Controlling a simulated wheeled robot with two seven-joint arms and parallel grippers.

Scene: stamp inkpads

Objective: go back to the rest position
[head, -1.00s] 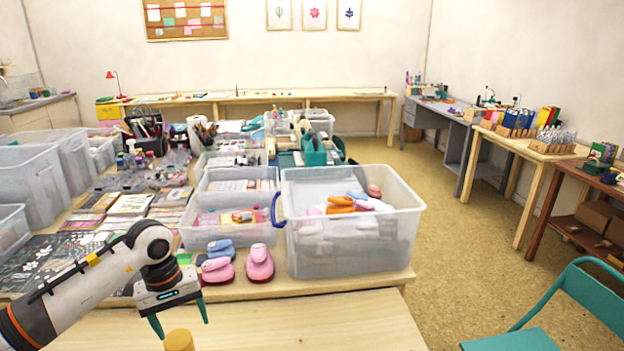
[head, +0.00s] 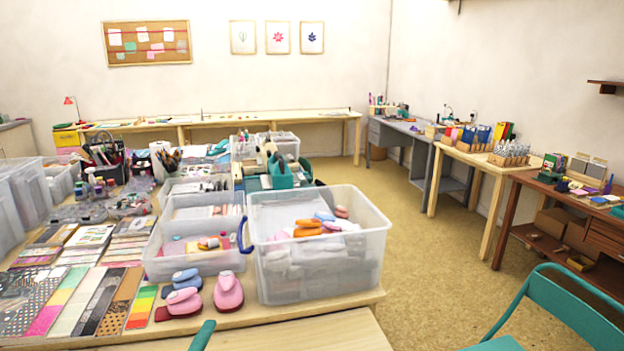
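My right gripper is not in view. Pink punches (head: 228,292) and a blue punch (head: 186,280) stand on the table beyond the fingertip. No inkpad can be made out clearly.
A clear bin (head: 318,272) of punches stands at the table's front right, with smaller clear trays (head: 190,262) beside it. Patterned sheets (head: 72,300) lie at left. A teal chair (head: 570,305) stands at lower right. The floor (head: 430,260) between is free.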

